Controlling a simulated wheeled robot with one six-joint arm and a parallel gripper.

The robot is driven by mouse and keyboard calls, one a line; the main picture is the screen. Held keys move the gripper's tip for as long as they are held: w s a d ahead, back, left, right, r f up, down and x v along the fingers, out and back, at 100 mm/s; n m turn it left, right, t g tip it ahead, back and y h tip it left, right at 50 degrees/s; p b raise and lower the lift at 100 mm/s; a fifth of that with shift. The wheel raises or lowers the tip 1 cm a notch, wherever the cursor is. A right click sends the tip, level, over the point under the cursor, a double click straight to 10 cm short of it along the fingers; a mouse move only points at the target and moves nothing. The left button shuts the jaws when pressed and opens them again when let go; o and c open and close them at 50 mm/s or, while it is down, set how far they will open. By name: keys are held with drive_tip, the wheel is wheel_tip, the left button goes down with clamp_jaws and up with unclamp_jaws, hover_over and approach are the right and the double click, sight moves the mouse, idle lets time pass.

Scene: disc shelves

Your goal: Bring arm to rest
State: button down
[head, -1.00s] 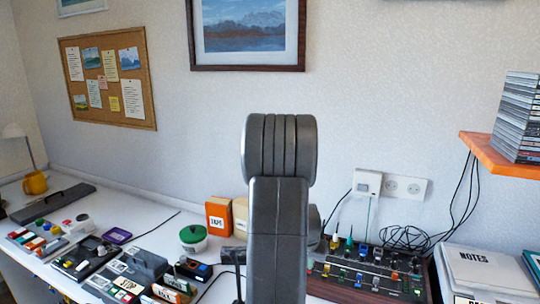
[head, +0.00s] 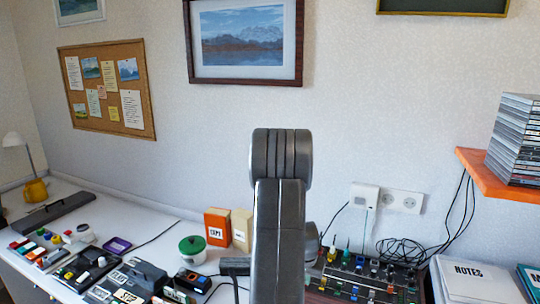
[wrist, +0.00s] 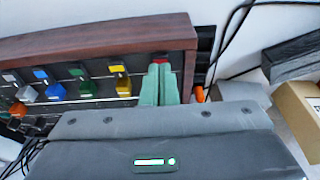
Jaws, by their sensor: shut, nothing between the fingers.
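My arm (head: 280,225) stands upright in the middle of the head view, with its rounded joint at the top against the wall. The gripper itself is hidden in that view. In the wrist view my gripper (wrist: 159,83) shows its two pale green fingers side by side, shut and empty. The mixer also shows in the head view (head: 365,280), right of my arm.
A stack of disc cases (head: 517,140) stands on an orange shelf (head: 497,177) at the right. Loose cables (head: 400,250) lie behind the mixer.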

drive_tip(key=shift+r+p, duration=0.3)
drive_tip(key=shift+p, duration=0.05)
drive_tip(key=shift+w+r+p, duration=0.15)
drive_tip(key=shift+r+p, duration=0.2)
drive_tip(key=shift+r, duration=0.4)
drive_tip(key=shift+w+r+p, duration=0.15)
drive_tip(key=shift+r+p, duration=0.15)
drive_tip(key=shift+r, duration=0.4)
